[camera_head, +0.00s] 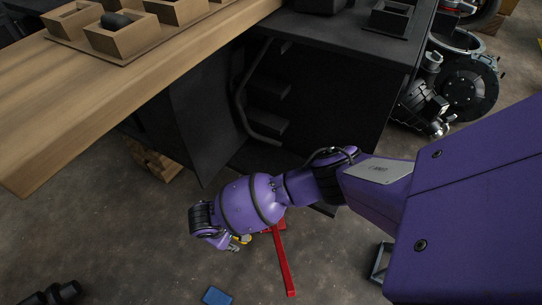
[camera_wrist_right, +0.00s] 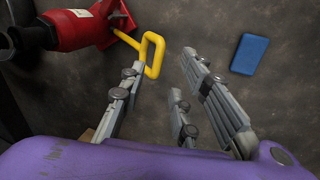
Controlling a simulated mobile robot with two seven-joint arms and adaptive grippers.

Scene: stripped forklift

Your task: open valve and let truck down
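A red jack (camera_wrist_right: 85,30) shows in the upper left of the right wrist view, with a black cylindrical part beside it. A bent yellow handle (camera_wrist_right: 150,42), likely the valve, sticks out from it. My right gripper (camera_wrist_right: 163,62) is open, and the end of the yellow handle is at its fingertips, close to the left finger. I cannot tell if they touch. In the head view, my right gripper (camera_head: 232,243) is low over the floor, and the jack's red bar (camera_head: 283,262) lies beside it. The jack's body is mostly hidden by my arm. My left gripper is not in view.
A blue block (camera_head: 216,296) lies on the floor near the gripper; it also shows in the wrist view (camera_wrist_right: 250,54). The dark truck body (camera_head: 335,105) stands behind my arm. A wooden table (camera_head: 60,110) with trays overhangs at the left. Dark machine parts (camera_head: 465,85) stand at right.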

